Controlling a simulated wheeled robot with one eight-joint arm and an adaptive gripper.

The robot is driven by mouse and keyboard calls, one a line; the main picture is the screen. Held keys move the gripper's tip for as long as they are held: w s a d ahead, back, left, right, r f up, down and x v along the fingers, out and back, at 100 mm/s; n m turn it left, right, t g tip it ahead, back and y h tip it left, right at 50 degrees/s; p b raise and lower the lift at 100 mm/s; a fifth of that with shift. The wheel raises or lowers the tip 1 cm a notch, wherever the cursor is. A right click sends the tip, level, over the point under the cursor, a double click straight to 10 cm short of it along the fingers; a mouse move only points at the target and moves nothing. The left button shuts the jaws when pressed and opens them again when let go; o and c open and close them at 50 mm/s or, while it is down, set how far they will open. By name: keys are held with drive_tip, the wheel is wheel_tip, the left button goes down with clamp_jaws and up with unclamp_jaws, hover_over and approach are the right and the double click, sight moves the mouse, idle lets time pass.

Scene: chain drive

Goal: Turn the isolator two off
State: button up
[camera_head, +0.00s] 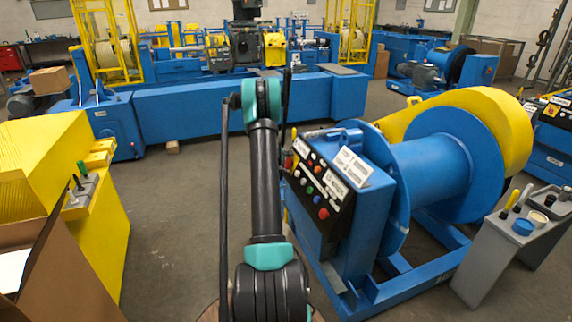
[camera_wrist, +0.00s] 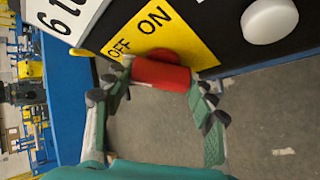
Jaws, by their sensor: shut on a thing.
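The isolator's red handle (camera_wrist: 162,74) sits at the lower edge of a yellow plate (camera_wrist: 186,38) marked OFF and ON, in the wrist view. My gripper (camera_wrist: 157,80) has a finger on each side of the handle and is shut on it. I cannot tell which mark the handle points to. The isolator's number is not readable. In the head view, the black control panel (camera_head: 318,188) is on a blue machine to the right of my arm. My gripper is hard to make out there.
A white knob (camera_wrist: 270,20) is right of the plate, and a white label (camera_wrist: 62,18) is left of it. A large blue drum (camera_head: 430,175) stands right of the panel. A yellow cabinet (camera_head: 105,215) stands left. Grey floor is open left of my arm.

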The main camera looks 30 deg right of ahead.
drive_tip(key=shift+n+g+y, duration=0.4)
drive_tip(key=shift+n, duration=0.3)
drive_tip(key=o, duration=1.2)
drive_tip(key=shift+c, duration=0.2)
drive_tip(key=v, duration=1.2)
drive_tip(key=shift+r, duration=0.1)
